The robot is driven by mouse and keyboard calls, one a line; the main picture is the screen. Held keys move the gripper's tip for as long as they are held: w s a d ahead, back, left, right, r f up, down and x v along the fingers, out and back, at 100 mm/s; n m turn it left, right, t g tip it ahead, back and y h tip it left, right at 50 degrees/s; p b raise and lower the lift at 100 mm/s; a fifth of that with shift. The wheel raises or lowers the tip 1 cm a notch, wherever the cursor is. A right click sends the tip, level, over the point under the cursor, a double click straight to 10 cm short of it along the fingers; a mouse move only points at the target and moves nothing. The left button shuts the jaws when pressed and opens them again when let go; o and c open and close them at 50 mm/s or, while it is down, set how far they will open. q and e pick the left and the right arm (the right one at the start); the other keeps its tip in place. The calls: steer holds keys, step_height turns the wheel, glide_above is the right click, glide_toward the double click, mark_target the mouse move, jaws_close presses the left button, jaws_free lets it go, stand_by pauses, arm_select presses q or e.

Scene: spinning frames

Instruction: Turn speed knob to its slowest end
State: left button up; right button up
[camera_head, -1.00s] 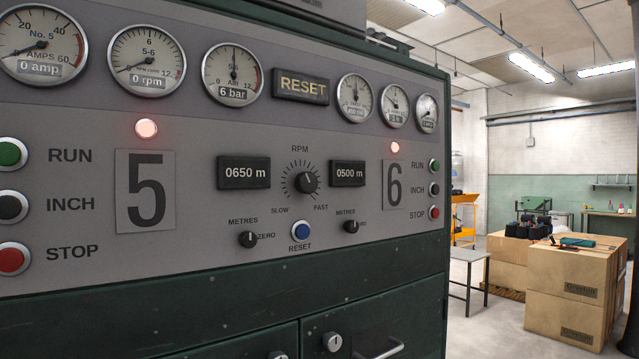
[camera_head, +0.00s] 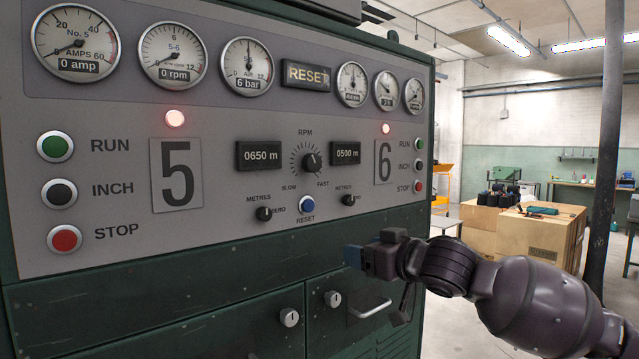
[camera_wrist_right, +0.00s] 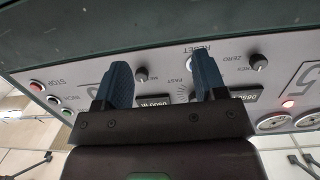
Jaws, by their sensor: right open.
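The speed knob (camera_head: 312,163) is a black knob in a ring of tick marks labelled RPM, SLOW at lower left and FAST at lower right. Its pointer is too small to read surely. My right gripper (camera_head: 358,257) is below and right of the knob in the head view, apart from it and in front of the green cabinet front. In the right wrist view the two blue fingers (camera_wrist_right: 162,82) are spread with nothing between them that they touch. There a finger hides most of the speed dial. My left gripper is not in view.
Two small METRES knobs (camera_head: 264,213) (camera_head: 348,199) and a blue RESET button (camera_head: 307,205) sit just below the speed knob. Two digital counters (camera_head: 259,155) (camera_head: 345,153) flank it. RUN, INCH and STOP buttons (camera_head: 65,239) are at the sides. A drawer handle (camera_head: 370,308) sticks out below.

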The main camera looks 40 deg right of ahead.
steer(key=t, duration=0.1)
glide_toward(315, 165)
steer(key=shift+w+a+f+p, duration=0.1)
steer(key=shift+w+p, duration=0.1)
steer(key=shift+w, duration=2.1)
steer(key=shift+w+a+p, duration=0.1)
steer(key=shift+w+p, duration=0.1)
steer(key=shift+w, duration=2.1)
steer(key=c, duration=0.9)
